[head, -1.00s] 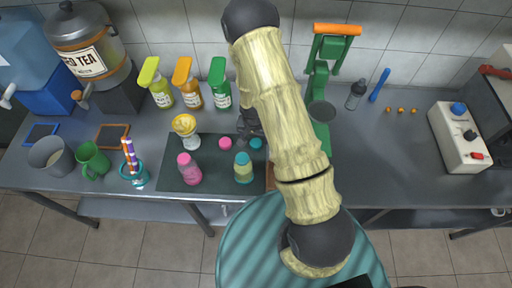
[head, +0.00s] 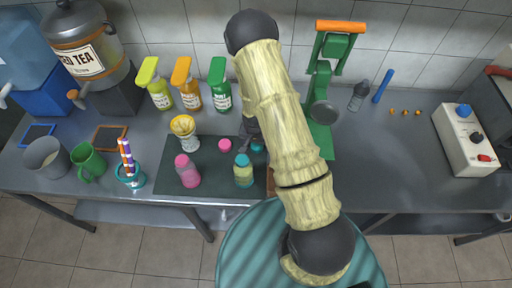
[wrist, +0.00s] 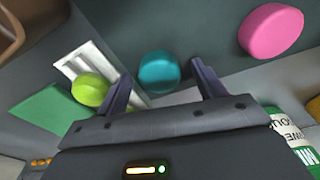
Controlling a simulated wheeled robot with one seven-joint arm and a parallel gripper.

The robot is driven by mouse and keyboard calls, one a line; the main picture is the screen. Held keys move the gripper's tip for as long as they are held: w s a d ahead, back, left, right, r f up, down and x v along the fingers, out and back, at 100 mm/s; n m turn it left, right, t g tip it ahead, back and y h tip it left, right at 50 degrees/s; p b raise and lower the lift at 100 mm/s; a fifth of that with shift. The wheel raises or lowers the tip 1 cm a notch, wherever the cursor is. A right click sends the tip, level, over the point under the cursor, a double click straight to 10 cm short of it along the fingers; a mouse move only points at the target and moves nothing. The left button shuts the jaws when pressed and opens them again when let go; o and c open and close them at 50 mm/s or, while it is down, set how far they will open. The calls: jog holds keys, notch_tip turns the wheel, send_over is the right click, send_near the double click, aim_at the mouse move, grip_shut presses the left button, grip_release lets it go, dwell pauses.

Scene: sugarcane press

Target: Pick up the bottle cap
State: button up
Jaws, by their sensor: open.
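Round caps lie on the dark mat (head: 212,179). A teal cap (wrist: 159,72) sits between my open fingers in the wrist view, near their tips, and nothing is gripped. A pink cap (wrist: 271,31) lies to the right there, and a yellow-green cap (wrist: 90,89) to the left by a white slotted piece. In the head view the pink cap (head: 225,145) is clear, and the teal cap (head: 257,146) is partly covered by my gripper (head: 254,138). The yellow-green cap is hidden behind my arm there.
A pink bottle (head: 188,172) and a teal-topped bottle (head: 243,170) stand at the mat's front. A yellow-topped funnel-like item (head: 184,130) and several dispenser bottles (head: 220,88) stand behind.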

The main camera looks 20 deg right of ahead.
aim_at(256, 145)
dwell(0.3)
jog(key=c, duration=1.1)
jog(key=shift+o, duration=0.2)
jog(key=shift+r, duration=0.1)
notch_tip(256, 145, up, 10)
jog(key=b, duration=0.1)
jog(key=shift+b, duration=0.3)
